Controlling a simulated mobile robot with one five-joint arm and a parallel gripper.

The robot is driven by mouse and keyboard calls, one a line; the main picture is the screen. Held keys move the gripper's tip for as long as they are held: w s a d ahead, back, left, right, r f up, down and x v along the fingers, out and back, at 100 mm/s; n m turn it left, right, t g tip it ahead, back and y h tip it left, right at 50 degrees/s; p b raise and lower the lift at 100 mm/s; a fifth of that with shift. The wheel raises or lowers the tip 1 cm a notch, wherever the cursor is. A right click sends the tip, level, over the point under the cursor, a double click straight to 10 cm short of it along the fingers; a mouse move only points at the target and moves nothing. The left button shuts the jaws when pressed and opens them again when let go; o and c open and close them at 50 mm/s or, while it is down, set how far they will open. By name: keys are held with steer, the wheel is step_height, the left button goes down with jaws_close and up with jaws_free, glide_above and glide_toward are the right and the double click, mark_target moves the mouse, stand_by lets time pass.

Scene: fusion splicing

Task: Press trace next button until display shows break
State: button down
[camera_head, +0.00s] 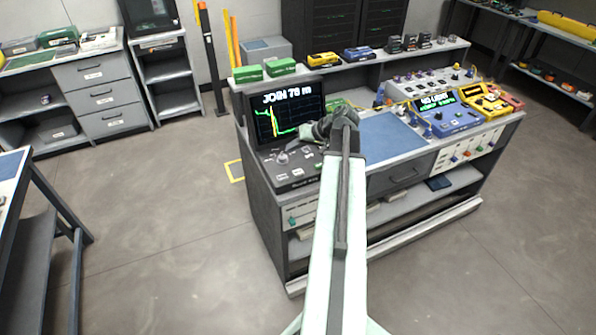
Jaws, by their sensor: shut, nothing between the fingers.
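The trace display (290,110) stands at the left end of the workbench and reads "JOIN 76 m" above a green and yellow trace. Its dark button panel (290,172) lies in front of the screen, with a few small buttons and labels too small to read. My gripper (284,156) is shut and empty. It points left over the upper part of the panel, close to a button. I cannot tell whether it touches one. My gripper and wrist hide the panel's right side.
A blue mat (392,136) lies right of my arm. A blue device (446,115) with a lit display and a yellow device (486,100) stand further right. Green boxes (263,72) sit on the shelf behind the display.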

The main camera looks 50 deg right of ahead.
mark_target(301, 173)
steer(key=shift+s+d+h, duration=0.3)
steer(key=shift+s+d, duration=0.55)
steer(key=shift+d, duration=0.1)
steer(key=shift+f, duration=0.1)
step_height(301, 173, down, 8)
steer(key=b, duration=0.8)
steer(key=shift+f+b, duration=0.25)
steer(key=shift+b, duration=0.15)
stand_by(0.7)
steer(key=shift+f+b, duration=0.45)
steer(key=shift+f+b, duration=0.45)
stand_by(0.4)
steer(key=shift+r, duration=0.1)
steer(key=shift+r+p, duration=0.8)
steer(key=shift+p, duration=0.1)
